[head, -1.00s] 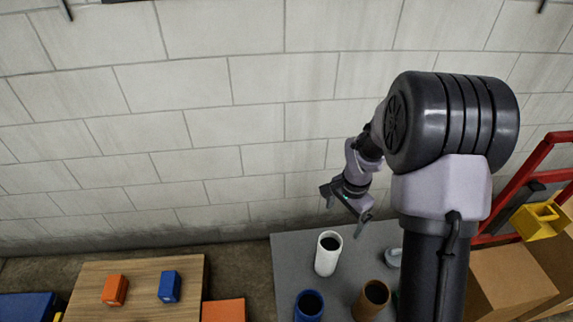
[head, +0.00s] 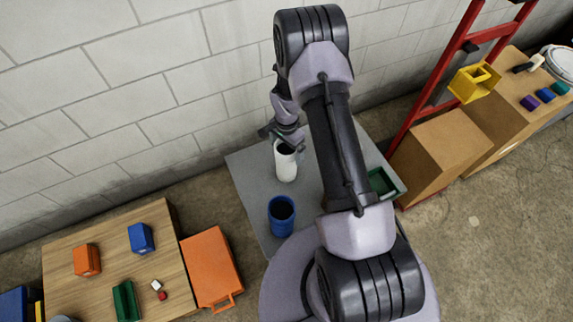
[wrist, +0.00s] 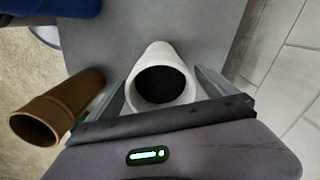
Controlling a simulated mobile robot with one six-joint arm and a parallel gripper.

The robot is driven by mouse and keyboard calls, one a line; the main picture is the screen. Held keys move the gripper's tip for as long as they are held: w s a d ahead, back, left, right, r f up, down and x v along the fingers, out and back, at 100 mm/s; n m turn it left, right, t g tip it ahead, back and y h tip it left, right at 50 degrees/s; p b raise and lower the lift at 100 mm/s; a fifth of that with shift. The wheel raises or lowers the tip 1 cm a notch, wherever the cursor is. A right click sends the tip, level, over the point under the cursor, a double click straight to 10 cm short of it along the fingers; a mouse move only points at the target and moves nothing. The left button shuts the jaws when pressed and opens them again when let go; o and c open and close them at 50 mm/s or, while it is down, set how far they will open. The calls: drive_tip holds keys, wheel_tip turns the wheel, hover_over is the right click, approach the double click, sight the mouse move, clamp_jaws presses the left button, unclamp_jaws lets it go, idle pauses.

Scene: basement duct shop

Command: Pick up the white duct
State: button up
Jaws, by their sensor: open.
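The white duct (head: 286,168), an upright open tube, stands on the grey table (head: 250,182) near the wall. My gripper (head: 284,134) is at its top end in the head view, partly covering the rim. In the wrist view, the white duct (wrist: 158,53) shows its dark round mouth between the two fingers of my open gripper (wrist: 162,82). One finger is on each side of it, with a gap visible at least on the left. I cannot tell how far down the fingers reach.
A blue duct (head: 281,222) stands nearer on the grey table. A brown duct (wrist: 72,102) is close beside the left finger. A green bin (head: 384,186) is at the table's right. A wooden table (head: 108,262) with blocks and an orange case (head: 211,268) lie left.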

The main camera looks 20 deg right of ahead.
drive_tip(key=shift+f, duration=0.8)
drive_tip(key=shift+r, duration=0.1)
